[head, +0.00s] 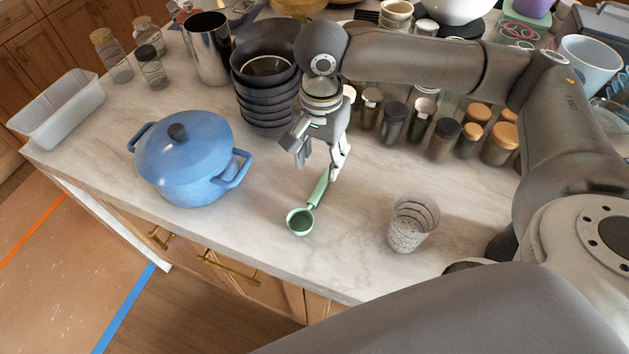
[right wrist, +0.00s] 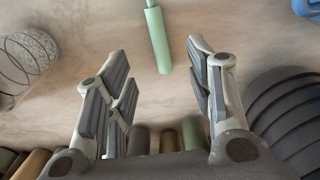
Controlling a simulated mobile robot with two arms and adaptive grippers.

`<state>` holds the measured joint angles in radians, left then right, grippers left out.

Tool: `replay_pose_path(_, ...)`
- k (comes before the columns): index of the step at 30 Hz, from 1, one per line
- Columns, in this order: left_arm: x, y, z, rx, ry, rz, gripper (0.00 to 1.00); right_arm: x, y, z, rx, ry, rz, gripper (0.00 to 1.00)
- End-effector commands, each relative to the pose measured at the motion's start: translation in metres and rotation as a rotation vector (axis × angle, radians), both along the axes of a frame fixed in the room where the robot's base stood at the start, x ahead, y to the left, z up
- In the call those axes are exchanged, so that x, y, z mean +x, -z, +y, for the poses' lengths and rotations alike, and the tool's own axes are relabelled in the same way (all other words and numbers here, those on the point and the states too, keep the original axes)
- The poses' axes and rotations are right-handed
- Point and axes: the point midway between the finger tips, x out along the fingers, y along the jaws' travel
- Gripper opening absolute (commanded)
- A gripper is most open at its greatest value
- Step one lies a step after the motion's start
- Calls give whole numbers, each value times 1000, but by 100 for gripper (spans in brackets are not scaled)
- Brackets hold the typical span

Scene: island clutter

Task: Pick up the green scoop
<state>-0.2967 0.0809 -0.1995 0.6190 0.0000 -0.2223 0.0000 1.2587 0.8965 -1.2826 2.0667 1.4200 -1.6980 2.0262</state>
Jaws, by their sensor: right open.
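The green scoop (head: 302,219) lies on the marble counter in the head view, its round cup toward the front edge and its handle pointing up and to the right. My right gripper (head: 320,160) is above the handle's far end, fingers apart and nothing between them. In the right wrist view the scoop's handle (right wrist: 157,40) comes down from the top edge, just beyond the open fingertips of my right gripper (right wrist: 155,65). The scoop's cup is out of that view. My left gripper is not in view.
A blue lidded pot (head: 185,160) stands left of the scoop. A clear ribbed glass (head: 412,225) stands to its right, near the front edge. Stacked dark bowls (head: 266,75) and several spice jars (head: 443,138) stand behind. Bare counter surrounds the scoop.

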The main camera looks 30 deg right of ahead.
Motion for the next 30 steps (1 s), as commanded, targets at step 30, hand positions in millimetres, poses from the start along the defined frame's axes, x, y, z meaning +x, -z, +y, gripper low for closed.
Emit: replay_pose_path(30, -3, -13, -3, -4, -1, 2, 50, 3, 93, -3, 1, 0, -1, 47)
